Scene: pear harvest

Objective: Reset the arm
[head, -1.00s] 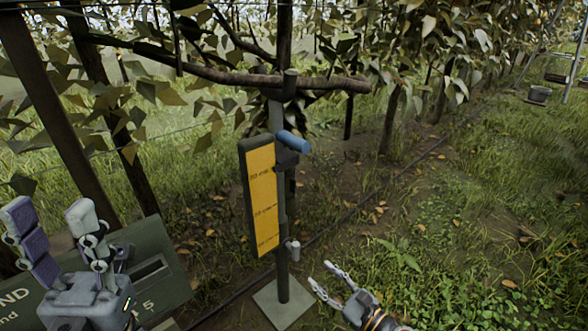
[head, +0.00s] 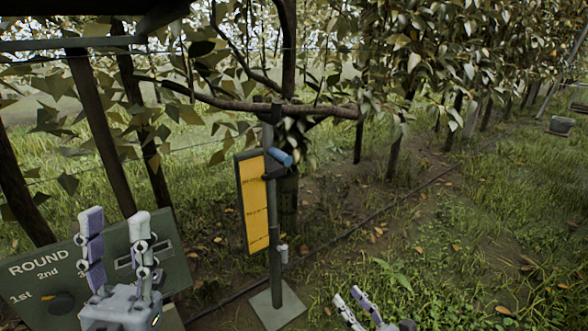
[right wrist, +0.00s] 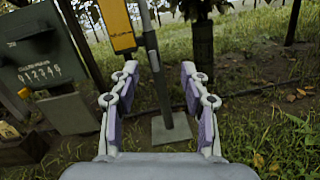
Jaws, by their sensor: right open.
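My left gripper (head: 121,246) stands upright at the lower left in the head view, its two fingers apart with nothing between them. It is in front of a green board. My right gripper (head: 356,308) shows at the bottom edge of the head view, right of a post's base plate. In the right wrist view my right gripper (right wrist: 158,85) has its fingers spread wide and empty, with the post and its plate seen beyond the gap. Most of the right arm is out of view.
A grey post (head: 275,225) with a yellow panel (head: 257,203) and a blue handle (head: 280,157) stands on a square plate (head: 278,305). The green board (head: 60,268) reads ROUND, 1st, 2nd. Grass (head: 480,240) lies open at right. A bucket (head: 561,125) is far right.

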